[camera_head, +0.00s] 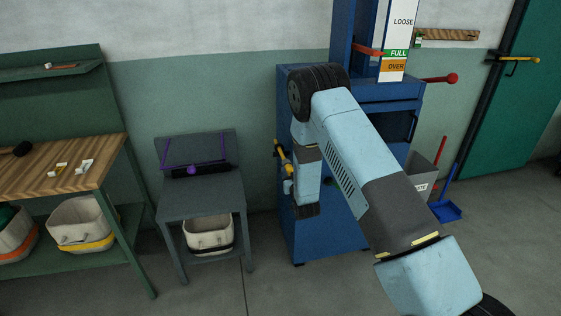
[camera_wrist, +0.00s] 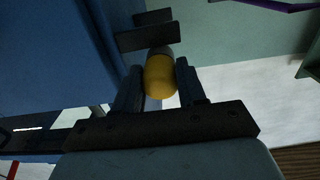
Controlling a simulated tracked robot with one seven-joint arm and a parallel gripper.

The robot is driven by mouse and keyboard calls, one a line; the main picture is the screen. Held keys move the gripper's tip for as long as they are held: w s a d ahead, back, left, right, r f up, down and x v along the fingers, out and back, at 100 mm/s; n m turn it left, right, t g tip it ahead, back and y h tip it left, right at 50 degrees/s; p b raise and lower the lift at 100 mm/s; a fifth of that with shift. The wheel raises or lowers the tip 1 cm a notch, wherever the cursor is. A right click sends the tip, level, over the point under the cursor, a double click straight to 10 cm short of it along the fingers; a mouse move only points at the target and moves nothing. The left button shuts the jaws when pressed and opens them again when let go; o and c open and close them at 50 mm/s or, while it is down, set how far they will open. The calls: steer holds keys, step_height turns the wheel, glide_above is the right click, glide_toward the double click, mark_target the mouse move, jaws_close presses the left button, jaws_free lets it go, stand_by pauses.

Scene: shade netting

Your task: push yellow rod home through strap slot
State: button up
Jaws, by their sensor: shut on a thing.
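The yellow rod (camera_wrist: 160,78) is between the two fingers of my gripper (camera_wrist: 158,68), which is shut on it. Its rounded near part faces the wrist camera. Its far part runs toward dark bracket plates (camera_wrist: 146,38), and a bit of yellow shows by the farther plate. In the head view the yellow rod (camera_head: 282,154) shows at the left side of the blue cabinet, beside my gripper (camera_head: 288,187). The strap slot is not clear in either view, so I cannot tell how deep the rod sits.
The blue cabinet (camera_head: 315,235) stands against the wall beside my arm. A grey stand (camera_head: 200,200) with a purple strap (camera_head: 194,150) is to the left. Bare floor lies in front.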

jaws_close()
steer(key=shift+s, duration=0.15)
steer(key=shift+s+d, duration=0.2)
steer(key=shift+s, duration=0.2)
stand_by(0.6)
